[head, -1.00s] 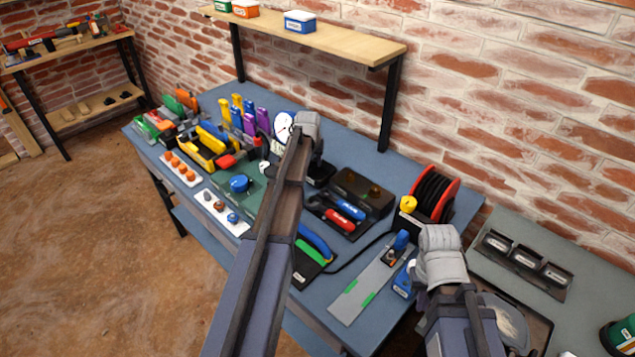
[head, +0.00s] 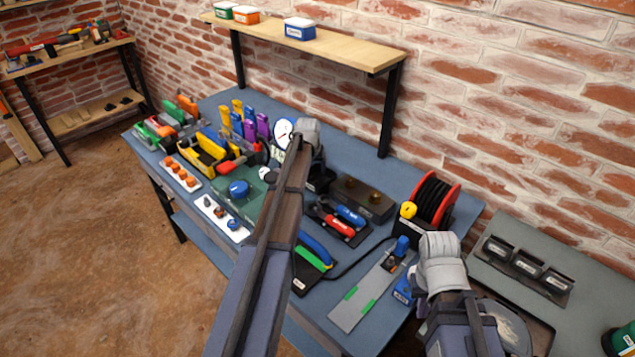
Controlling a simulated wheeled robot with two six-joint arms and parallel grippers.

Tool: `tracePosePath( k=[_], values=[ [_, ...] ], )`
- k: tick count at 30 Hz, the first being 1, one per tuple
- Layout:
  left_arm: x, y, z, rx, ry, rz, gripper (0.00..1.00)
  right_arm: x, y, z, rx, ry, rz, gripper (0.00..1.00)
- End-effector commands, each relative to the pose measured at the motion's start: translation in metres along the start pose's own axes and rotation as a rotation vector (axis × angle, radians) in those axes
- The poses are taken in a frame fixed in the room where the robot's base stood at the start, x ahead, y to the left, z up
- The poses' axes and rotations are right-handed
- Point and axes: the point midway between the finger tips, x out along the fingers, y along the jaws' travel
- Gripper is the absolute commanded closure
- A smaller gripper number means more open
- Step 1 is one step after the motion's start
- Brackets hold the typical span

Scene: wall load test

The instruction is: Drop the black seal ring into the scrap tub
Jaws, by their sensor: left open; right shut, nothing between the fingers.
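I cannot make out the black seal ring; it may be hidden or too small to tell. No container can be surely read as the scrap tub. Three small black labelled bins (head: 523,264) stand in a row on the grey bench at right. My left gripper (head: 305,132) is over the middle of the blue bench, beside a white round dial (head: 283,130); its fingers are mostly hidden, with no object seen in it. My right gripper (head: 440,248) is over the blue bench's right end, shut, with nothing seen in it.
A red-rimmed black reel (head: 435,200) stands behind my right gripper. A grey board (head: 370,292) with green marks lies left of it. A yellow tool tray (head: 208,155) and several tools crowd the left. A wooden shelf (head: 350,53) overhangs the back. The right bench has bare room.

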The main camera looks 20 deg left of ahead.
Motion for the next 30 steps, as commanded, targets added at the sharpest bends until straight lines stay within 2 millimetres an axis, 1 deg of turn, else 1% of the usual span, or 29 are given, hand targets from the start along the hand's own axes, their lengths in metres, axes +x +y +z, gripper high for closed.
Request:
tracePosePath(
  k=[5, 15, 18, 22, 30],
  values=[
    [-0.016, 0.0, -0.001, 0.0, 0.0, 0.0, 0.22, -0.015, 0.002, 0.001, 0.0, 0.0, 0.0, 1.0],
    [-0.063, 0.0, -0.001, 0.0, 0.0, 0.0, 0.22, -0.058, 0.006, 0.003, 0.0, 0.0, 0.0, 1.0],
    [-0.073, 0.0, -0.001, 0.0, 0.0, 0.0, 0.22, -0.067, 0.006, 0.004, 0.0, 0.0, 0.0, 1.0],
    [-0.077, 0.0, 0.0, 0.0, 0.0, 0.0, 0.22, -0.071, 0.007, 0.004, 0.0, 0.0, 0.0, 1.0],
    [-0.076, 0.0, 0.0, 0.0, 0.0, 0.0, 0.22, -0.069, 0.007, 0.004, 0.0, 0.0, 0.0, 1.0]
  ],
)
